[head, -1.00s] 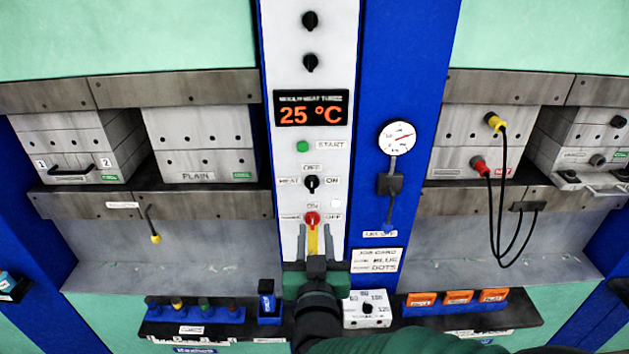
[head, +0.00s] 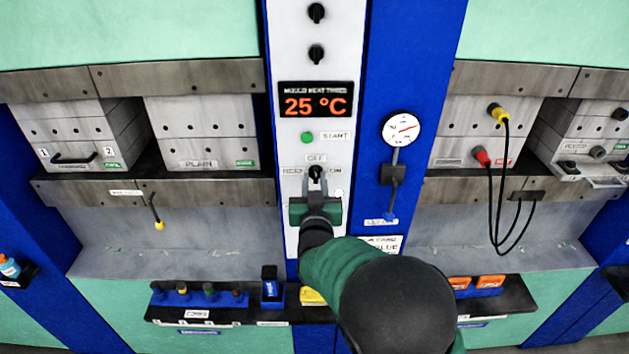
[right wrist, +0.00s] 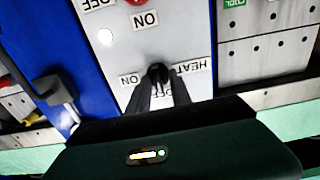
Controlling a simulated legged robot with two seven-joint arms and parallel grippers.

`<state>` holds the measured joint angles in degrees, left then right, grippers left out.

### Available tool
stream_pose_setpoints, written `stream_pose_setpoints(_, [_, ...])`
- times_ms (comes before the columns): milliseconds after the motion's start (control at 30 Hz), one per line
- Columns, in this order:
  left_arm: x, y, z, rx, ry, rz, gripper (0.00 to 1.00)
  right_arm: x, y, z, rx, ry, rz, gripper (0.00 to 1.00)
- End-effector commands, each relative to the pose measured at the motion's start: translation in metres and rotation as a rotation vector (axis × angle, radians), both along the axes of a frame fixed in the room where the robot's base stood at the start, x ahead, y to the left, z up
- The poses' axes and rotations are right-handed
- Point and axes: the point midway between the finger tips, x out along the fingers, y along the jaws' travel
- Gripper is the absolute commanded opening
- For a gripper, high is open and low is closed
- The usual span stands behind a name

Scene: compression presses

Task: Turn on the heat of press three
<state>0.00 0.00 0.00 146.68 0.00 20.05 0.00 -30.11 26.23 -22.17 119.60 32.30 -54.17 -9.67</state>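The white control panel (head: 283,130) of press three stands mid-picture in the head view. Its display (head: 317,103) reads MOULD HEAT THREE, 25 °C. The black heat knob (head: 315,172) is below the green start button (head: 307,137), with OFF above it; its handle looks upright. My right gripper (head: 315,182) is at this knob. In the right wrist view, which is upside down, its fingers (right wrist: 160,82) lie close on both sides of the knob (right wrist: 158,71), between the HEAT and ON labels. My left gripper is not in view.
The red switch (right wrist: 135,1) just below the knob is hidden by my gripper in the head view. A gauge (head: 402,128) with a black lever box (head: 392,174) is on the blue column to the right. Black cables (head: 494,205) hang farther right.

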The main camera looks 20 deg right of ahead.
Motion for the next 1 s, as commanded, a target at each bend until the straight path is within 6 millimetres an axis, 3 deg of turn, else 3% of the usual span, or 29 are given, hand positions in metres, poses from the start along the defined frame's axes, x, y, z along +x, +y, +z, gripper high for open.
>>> stream_pose_setpoints(33, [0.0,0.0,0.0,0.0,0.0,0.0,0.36,0.0,0.0,0.0,0.0,0.0,0.0,0.17])
stream_pose_setpoints(167, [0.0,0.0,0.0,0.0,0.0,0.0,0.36,-0.001,0.0,0.0,0.0,0.0,0.001,0.0])
stream_pose_setpoints(667, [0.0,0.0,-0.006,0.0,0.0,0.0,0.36,-0.001,0.0,-0.001,0.027,-0.009,0.0,0.0])
stream_pose_setpoints(1000, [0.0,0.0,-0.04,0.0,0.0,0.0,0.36,-0.001,-0.001,-0.005,0.21,-0.065,0.0,0.0])
